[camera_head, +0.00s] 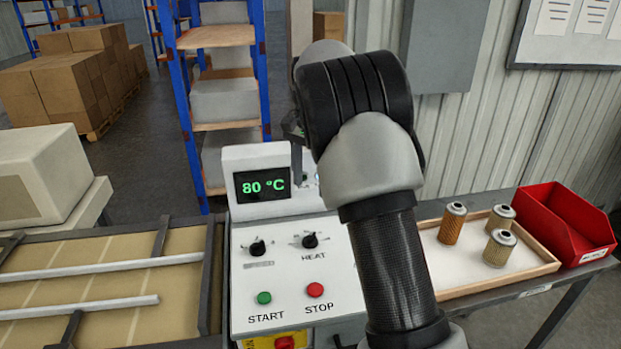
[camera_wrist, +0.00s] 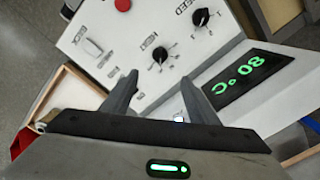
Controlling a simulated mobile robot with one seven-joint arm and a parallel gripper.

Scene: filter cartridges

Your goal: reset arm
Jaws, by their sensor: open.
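My arm rises through the middle of the head view and covers part of the control panel (camera_head: 290,262). My gripper (camera_wrist: 160,92) shows in the wrist view, with its two dark fingers apart and nothing between them. It is over the panel, near a black knob (camera_wrist: 160,54) and the green "80 °C" display (camera_wrist: 240,80). The same display (camera_head: 263,184) shows in the head view. In the head view my gripper is mostly hidden behind my arm. Several filter cartridges (camera_head: 452,223) stand upright in a shallow wooden tray (camera_head: 500,284) to the right.
A red bin (camera_head: 565,222) stands right of the tray. A conveyor (camera_head: 100,283) with metal rails lies left of the panel. The panel has a green start button (camera_head: 264,298) and a red stop button (camera_head: 315,290). A blue shelf rack (camera_head: 187,130) and stacked boxes (camera_head: 65,85) stand behind.

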